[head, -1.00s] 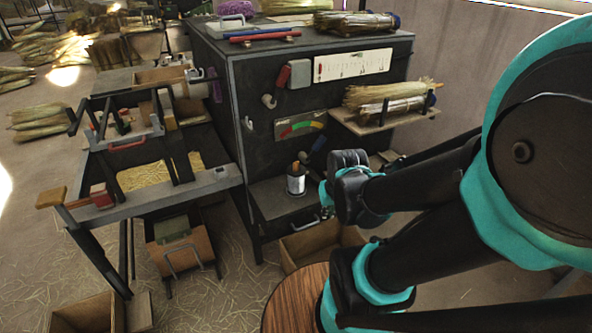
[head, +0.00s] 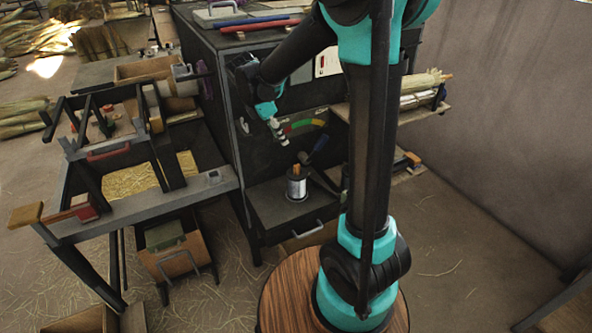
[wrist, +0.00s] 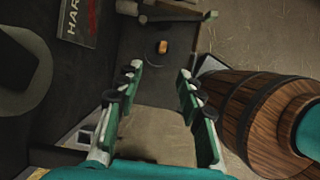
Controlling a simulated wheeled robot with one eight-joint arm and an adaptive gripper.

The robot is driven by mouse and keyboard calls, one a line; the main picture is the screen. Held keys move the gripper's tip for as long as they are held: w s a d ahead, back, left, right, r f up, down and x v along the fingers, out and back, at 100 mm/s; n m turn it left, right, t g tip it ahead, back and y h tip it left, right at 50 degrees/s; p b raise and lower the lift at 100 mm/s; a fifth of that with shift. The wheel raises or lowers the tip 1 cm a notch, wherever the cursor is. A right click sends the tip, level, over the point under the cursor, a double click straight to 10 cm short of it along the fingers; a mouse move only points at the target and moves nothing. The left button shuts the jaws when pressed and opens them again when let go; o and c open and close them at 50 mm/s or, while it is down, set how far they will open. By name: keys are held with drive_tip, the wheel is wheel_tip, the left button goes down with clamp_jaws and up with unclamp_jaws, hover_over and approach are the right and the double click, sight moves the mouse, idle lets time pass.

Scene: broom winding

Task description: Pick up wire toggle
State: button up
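A small orange-brown piece (head: 296,169), which looks like the wire toggle, sticks up from a pale spool (head: 296,186) with dark ends on the low shelf of the dark machine. In the wrist view the orange piece (wrist: 163,46) shows from above, beyond my fingertips, with the dark spool (wrist: 155,57) around it. My gripper (head: 279,133) hangs in front of the machine's face, above and slightly left of the spool. In the wrist view my gripper (wrist: 158,80) is open, with nothing between its fingers. The exact shape of the toggle is too small to tell.
The shelf (head: 272,208) has a handle on its front. A dark-blue-handled item (head: 318,146) stands close right of the spool. A side shelf (head: 408,112) with straw bundles juts out at right. The winding bench (head: 160,212) stands at left.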

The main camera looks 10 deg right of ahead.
approach(296, 165)
drive_tip(key=x, duration=0.5)
drive_tip(key=shift+w+d, duration=0.1)
drive_tip(key=shift+w, duration=0.15)
drive_tip(key=shift+s+x, duration=0.15)
drive_tip(key=shift+x, duration=1.2)
drive_tip(key=shift+s+x, duration=0.15)
drive_tip(key=shift+x, duration=1.2)
drive_tip(key=shift+c, duration=0.3)
clamp_jaws()
